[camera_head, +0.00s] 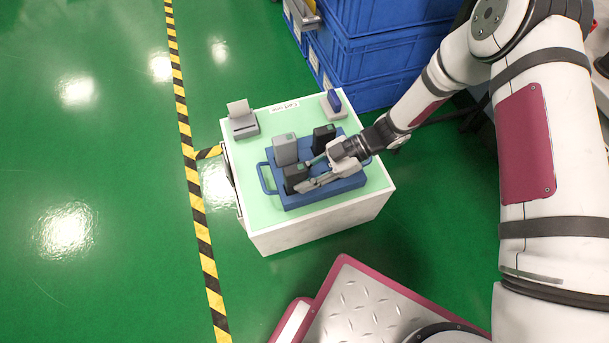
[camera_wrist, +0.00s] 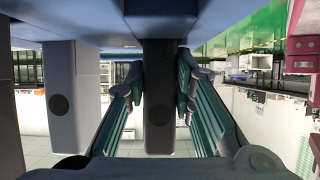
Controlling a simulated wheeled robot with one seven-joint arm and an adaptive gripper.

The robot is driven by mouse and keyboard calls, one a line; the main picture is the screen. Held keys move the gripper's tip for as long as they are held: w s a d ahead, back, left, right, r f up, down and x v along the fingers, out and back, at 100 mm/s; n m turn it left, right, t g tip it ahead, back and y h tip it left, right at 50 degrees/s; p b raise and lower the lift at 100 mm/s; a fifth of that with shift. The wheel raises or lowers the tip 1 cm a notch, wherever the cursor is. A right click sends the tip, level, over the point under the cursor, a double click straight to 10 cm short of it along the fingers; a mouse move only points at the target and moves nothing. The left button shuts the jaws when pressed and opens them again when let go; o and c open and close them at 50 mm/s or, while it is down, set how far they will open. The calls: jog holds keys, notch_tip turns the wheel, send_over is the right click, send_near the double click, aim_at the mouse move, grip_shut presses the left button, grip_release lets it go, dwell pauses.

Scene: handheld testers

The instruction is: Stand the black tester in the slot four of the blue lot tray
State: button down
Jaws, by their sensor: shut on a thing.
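The blue lot tray (camera_head: 322,192) lies on the pale green top of a white cabinet. My gripper (camera_head: 300,176) reaches in from the right, shut on a black tester (camera_head: 294,174) at the tray's near left part. The black tester stands upright between the fingers, also in the wrist view (camera_wrist: 160,100). I cannot tell whether its foot is fully in a slot. A light grey tester (camera_head: 285,149) stands just behind it in the tray. A second dark tester (camera_head: 323,138) stands at the tray's far side. Slot numbers are not readable.
A grey stand (camera_head: 242,124) is at the cabinet's far left corner. A small stand with a blue device (camera_head: 334,101) is at the far right, with a white label (camera_head: 284,106) between them. Blue crates (camera_head: 375,55) are stacked behind the cabinet.

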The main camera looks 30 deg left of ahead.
jog(key=shift+f, duration=0.15)
jog(key=c, duration=1.3)
grip_release()
jog(key=v, duration=1.2)
